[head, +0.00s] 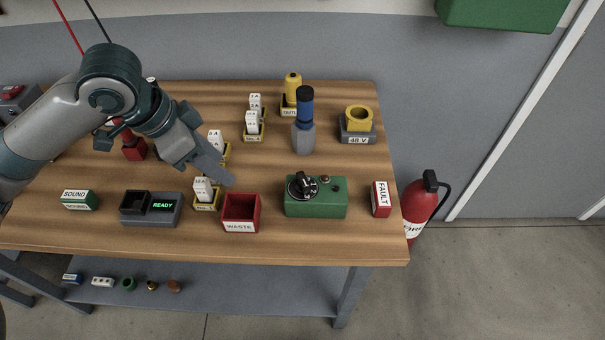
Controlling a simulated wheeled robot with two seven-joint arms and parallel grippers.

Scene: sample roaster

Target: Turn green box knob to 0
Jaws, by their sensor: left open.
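The green box (317,203) stands on the right part of the wooden table, near the front edge. Its black knob (302,185) sits on a round dial on the left of the box's top; the dial markings are too small to read. A red button and a small lamp show to the right of the knob. My left gripper (228,179) is open and empty. It is above the table left of the green box, over the space behind the red waste bin, apart from the knob. My right gripper is not in view.
The red waste bin (240,213) stands left of the green box. A red fault block (381,199) stands to its right. A blue-capped grey cylinder (304,125) stands behind it. White blocks in yellow holders (206,205) and a READY device (151,209) are at left.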

